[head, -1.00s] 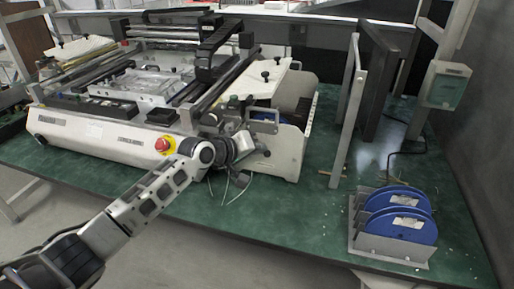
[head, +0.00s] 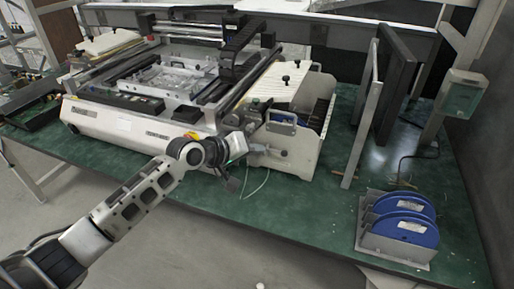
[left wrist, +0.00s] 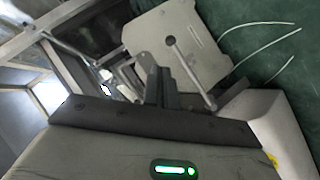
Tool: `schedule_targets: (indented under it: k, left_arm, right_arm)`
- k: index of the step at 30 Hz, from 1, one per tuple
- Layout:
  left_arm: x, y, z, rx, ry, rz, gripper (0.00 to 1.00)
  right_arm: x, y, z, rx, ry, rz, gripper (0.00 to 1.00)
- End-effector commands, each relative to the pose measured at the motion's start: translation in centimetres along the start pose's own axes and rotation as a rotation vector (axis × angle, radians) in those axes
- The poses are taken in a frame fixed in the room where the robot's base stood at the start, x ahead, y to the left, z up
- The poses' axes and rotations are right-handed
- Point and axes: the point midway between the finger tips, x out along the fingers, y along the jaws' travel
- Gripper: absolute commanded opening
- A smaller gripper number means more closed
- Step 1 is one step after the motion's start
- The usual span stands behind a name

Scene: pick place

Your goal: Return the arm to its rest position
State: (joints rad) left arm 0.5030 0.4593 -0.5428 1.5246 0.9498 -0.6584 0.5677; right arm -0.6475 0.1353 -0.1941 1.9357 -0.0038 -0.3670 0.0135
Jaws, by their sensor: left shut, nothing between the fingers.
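My left arm comes in from the lower left in the head view. Its gripper (head: 252,150) is in front of the right end of the white machine (head: 130,125), above the green table. The gripper is shut and empty. In the left wrist view its dark fingers (left wrist: 161,86) are together, with nothing between them. Whether the fingers touch the machine cannot be told. My right gripper is in neither view.
Blue reels (head: 405,222) stand in a metal holder on the right of the green table (head: 300,210). Upright panels (head: 365,115) stand behind them. Thin white cables (head: 258,186) lie near the gripper. The table's front middle is clear.

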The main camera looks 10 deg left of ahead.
Motion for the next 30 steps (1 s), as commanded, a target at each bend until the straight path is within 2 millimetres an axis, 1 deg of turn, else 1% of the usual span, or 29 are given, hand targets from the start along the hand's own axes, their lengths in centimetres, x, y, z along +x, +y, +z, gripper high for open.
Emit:
schedule_targets:
  k: [14,17,20,21,23,24,26,27,29,30]
  left_arm:
    - [-0.1,0.1,0.0,0.001,0.0,0.001,0.0]
    - [-0.1,-0.4,1.1,0.012,-0.002,-0.004,0.0]
    - [0.0,-1.8,4.6,0.054,-0.002,-0.021,0.0]
    - [-0.2,-2.6,6.5,0.081,0.001,-0.034,0.0]
    - [-0.7,-4.0,9.8,0.13,0.008,-0.058,0.0]
    - [-1.3,-4.9,12.0,0.168,0.016,-0.079,0.0]
    - [-2.5,-6.3,15.3,0.229,0.026,-0.116,0.0]
    - [-3.5,-7.1,17.3,0.272,0.031,-0.145,0.0]
    - [-5.2,-8.4,20.1,0.335,0.035,-0.193,0.0]
    - [-6.4,-9.2,21.9,0.379,0.034,-0.226,0.0]
  right_arm:
    - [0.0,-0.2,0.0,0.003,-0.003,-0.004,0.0]
    - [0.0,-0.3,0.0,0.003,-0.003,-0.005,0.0]
    - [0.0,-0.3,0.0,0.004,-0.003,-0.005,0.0]
    - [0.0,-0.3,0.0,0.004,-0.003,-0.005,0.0]
    - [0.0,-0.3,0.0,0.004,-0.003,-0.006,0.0]
    - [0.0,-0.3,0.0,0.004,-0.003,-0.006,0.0]
    - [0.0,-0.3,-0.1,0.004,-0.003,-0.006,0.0]
    - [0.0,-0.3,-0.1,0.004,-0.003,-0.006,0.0]
    - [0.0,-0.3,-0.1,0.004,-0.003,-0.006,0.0]
    - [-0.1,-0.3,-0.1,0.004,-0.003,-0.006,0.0]
